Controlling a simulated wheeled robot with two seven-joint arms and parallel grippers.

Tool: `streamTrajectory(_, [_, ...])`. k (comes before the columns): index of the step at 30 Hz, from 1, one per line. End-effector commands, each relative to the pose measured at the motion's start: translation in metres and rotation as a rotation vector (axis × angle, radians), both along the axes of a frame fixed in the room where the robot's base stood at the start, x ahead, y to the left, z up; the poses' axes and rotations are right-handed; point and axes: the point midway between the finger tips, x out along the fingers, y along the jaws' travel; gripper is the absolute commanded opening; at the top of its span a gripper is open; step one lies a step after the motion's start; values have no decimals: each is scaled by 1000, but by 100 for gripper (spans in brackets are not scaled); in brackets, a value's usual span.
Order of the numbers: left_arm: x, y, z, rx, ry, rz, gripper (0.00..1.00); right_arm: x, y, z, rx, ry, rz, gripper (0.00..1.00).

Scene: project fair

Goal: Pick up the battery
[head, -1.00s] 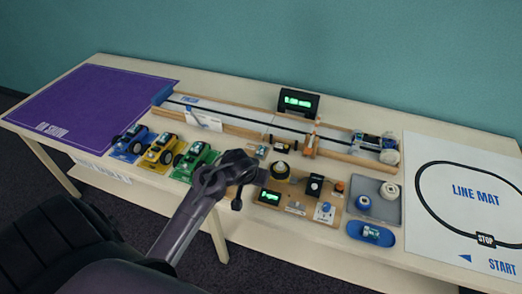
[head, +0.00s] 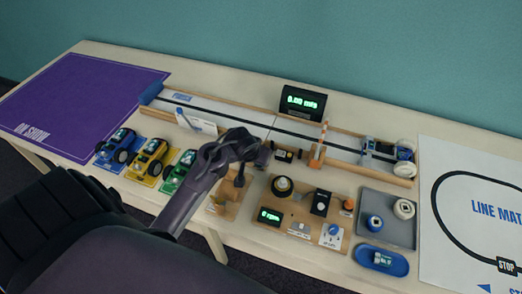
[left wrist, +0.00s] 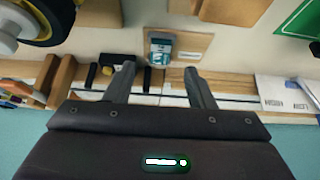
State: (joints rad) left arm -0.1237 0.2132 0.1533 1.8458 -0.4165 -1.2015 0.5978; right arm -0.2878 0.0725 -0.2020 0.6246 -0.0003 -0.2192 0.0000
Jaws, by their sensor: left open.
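A small block with a teal label, which looks like the battery (left wrist: 162,48), is on a wooden board (left wrist: 190,46) in the left wrist view. My left gripper (left wrist: 160,82) is open and empty, its two fingers pointing toward the block, one on each side of its line, apart from it. In the head view my left gripper (head: 262,153) is above the near edge of the track and hides the block. A similar small teal-and-white item (head: 382,259) lies in a blue oval tray (head: 363,256) at the right. My right gripper is not in view.
The long track (head: 240,126) runs behind, with a lit display (head: 303,101) beyond it. A control panel (head: 297,224) is right of the gripper. Blue, yellow (head: 150,160) and green cars stand left. A grey tray (head: 388,233) holds rolls.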

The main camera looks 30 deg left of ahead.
Motion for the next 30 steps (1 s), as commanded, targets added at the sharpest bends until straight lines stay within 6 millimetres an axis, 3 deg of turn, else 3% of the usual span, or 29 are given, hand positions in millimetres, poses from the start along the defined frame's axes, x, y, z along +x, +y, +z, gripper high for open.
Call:
streamTrajectory(8, [22,7,-27,3,1,0,49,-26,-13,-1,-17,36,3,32])
streamTrajectory(14, [33,10,-47,3,1,-1,49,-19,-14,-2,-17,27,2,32])
streamTrajectory(21, [35,10,-49,2,-2,0,49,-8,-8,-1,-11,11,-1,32])
streamTrajectory(30, [34,10,-49,2,-1,0,13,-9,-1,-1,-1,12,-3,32])
